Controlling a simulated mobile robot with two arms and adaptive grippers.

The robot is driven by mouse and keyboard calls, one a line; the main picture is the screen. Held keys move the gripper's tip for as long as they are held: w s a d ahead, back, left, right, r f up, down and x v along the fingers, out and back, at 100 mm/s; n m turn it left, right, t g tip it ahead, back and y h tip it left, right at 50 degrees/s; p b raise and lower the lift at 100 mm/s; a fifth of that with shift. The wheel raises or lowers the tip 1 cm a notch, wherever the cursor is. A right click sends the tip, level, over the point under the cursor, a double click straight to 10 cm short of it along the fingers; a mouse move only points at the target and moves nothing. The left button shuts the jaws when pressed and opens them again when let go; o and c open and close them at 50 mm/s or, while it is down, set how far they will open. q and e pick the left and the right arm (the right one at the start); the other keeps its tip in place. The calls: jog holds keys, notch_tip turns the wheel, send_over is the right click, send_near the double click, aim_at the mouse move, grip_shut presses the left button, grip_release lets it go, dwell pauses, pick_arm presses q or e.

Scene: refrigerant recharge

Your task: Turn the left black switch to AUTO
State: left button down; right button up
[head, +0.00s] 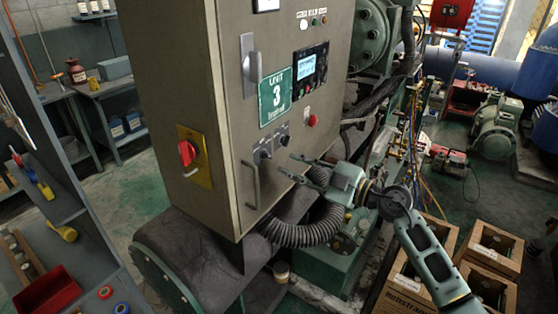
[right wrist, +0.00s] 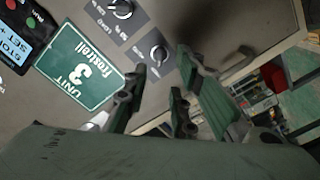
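The left black switch (head: 265,154) is a round knob on a grey plate, low on the front of the tan cabinet. In the right wrist view this switch (right wrist: 158,53) shows just beyond my fingertips. Its labels are too small to read, so its setting cannot be told. The right black switch (head: 284,140) sits beside it and also shows in the wrist view (right wrist: 121,9). My right gripper (head: 285,165) is open and empty, in front of the cabinet just below and right of the left switch. In the wrist view its fingers (right wrist: 160,64) are spread apart. My left gripper is out of view.
A bar handle (head: 252,184) stands out just below and left of the switches. A green UNIT 3 sign (head: 275,97) and display panel (head: 310,70) are above. A red button (head: 312,121) is to the right. A ribbed hose (head: 305,232) runs below my gripper.

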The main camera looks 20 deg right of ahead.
aim_at(270, 158)
jog(key=b+x, duration=0.2)
jog(key=x, duration=0.4)
jog(key=shift+w+f, duration=0.1)
jog(key=shift+w, duration=0.05)
jog(key=shift+c, duration=0.8)
grip_shut()
jog(key=shift+r+p, duration=0.2)
jog(key=shift+p, duration=0.25)
jog(key=shift+f+m+p, duration=0.1)
jog(key=shift+m+p, duration=1.6)
jog(key=shift+p, duration=1.45)
jog(key=shift+f+m, duration=0.15)
jog(key=shift+m, duration=0.45)
